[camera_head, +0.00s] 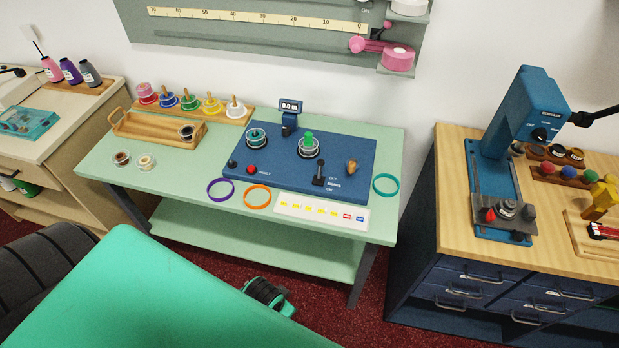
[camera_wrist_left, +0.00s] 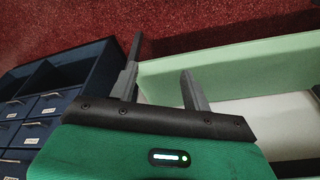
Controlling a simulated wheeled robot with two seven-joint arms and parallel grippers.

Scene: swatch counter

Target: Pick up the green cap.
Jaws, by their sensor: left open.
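A small green cap (camera_head: 308,139) stands upright in a pale ring-shaped seat on the blue control panel (camera_head: 345,152), in the middle of the pale green table. My left gripper (camera_wrist_left: 161,57) is open with nothing between its fingers, seen in the left wrist view over the red carpet. It is away from the cap, which is not in the left wrist view. In the head view my green arm fills the lower left, and I cannot make out the left fingers. My right gripper is in neither view.
A teal-topped spool (camera_head: 256,137) sits left of the cap, and a black lever (camera_head: 320,172) stands in front. A small display (camera_head: 290,108) rises behind. Purple (camera_head: 221,190), orange (camera_head: 257,197) and teal (camera_head: 386,185) rings lie around the panel. A wooden-topped cabinet (camera_head: 455,215) stands right.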

